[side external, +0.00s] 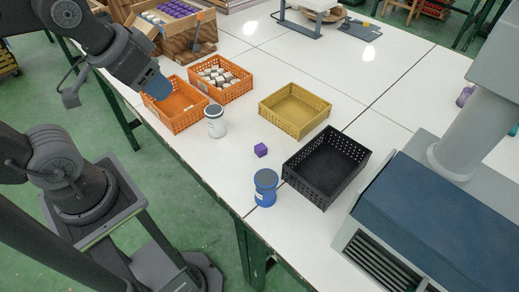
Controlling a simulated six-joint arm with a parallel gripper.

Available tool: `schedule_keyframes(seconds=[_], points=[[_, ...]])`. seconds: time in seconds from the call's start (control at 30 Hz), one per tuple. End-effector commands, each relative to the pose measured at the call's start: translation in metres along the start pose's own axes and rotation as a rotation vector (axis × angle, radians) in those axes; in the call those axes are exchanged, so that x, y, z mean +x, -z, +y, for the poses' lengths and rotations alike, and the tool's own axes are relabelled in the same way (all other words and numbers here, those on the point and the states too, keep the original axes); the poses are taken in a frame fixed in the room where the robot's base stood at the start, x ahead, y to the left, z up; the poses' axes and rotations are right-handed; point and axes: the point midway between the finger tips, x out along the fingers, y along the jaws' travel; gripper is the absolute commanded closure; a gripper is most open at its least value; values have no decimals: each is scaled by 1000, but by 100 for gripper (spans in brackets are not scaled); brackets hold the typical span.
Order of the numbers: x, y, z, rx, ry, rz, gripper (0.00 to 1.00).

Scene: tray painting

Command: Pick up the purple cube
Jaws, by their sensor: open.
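The small purple cube (261,150) lies on the white table between the yellow tray and the blue jar. My gripper (160,92) has blue fingers and hangs over the left orange crate, up and to the left of the cube and well apart from it. The fingers are small in this view, and the gap between them is hard to see. I see nothing held in them. The cube is in full view, with nothing touching it.
A blue jar (265,187), a white jar (215,121), a black crate (313,187) and a yellow tray (325,107) stand around the cube. The left orange crate (178,126) looks empty; the other orange crate (247,91) holds several white pieces. Bare table surrounds the cube.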

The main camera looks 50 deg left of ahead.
Motion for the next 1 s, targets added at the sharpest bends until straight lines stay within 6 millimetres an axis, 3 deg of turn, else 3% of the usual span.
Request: schedule_keyframes(seconds=[0.17,0.37,0.67,0.87,1.0], points=[[0,0,0,0,0,0,56],[0,0,0,0,0,0,38],[2,5,0,-27,2,-11,38],[25,38,3,-240,27,-93,38],[57,67,8,-454,72,-161,38]])
